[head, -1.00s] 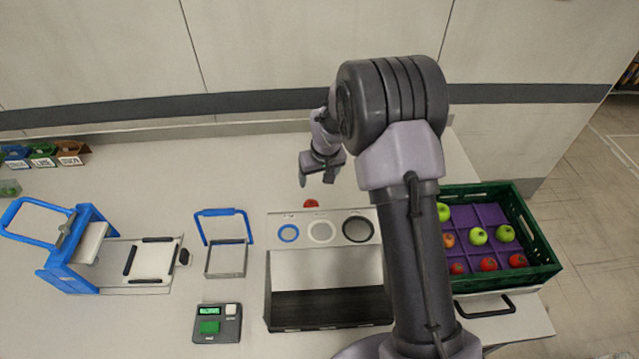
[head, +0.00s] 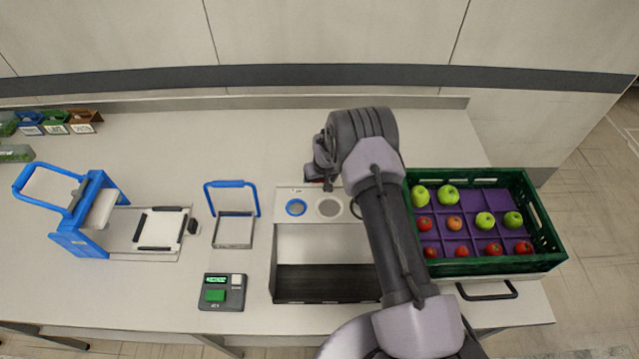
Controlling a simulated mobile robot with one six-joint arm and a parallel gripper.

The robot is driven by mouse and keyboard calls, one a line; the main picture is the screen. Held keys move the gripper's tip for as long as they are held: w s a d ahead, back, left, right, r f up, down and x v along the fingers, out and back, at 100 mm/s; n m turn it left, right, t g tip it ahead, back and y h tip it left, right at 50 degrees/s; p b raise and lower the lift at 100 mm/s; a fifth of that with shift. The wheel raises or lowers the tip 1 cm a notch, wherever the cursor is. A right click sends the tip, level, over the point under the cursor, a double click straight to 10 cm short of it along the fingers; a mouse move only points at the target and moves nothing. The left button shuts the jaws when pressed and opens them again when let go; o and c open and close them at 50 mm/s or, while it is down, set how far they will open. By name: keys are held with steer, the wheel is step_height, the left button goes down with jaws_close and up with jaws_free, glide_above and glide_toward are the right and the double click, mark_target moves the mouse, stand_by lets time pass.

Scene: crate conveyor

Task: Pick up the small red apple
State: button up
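My gripper (head: 326,181) points down at the back edge of the sizing stand (head: 279,245), near its round holes. Its fingers are small and partly hidden by my arm, so I cannot tell whether they are open or shut. The red apple seen earlier behind the stand is not clearly visible now; my gripper covers that area. Several red apples lie in the green crate (head: 545,262) at the right, among them one at the front right (head: 524,248) and one in the middle row (head: 424,223). I cannot tell which is the small one.
The crate has a purple divider and also holds green apples (head: 485,220). A blue-handled frame (head: 232,231), a small device with a green button (head: 215,295) and a blue press (head: 86,235) stand left of the sizing stand.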

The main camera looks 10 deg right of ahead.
steer(key=shift+r, duration=0.1)
steer(key=c, duration=1.4)
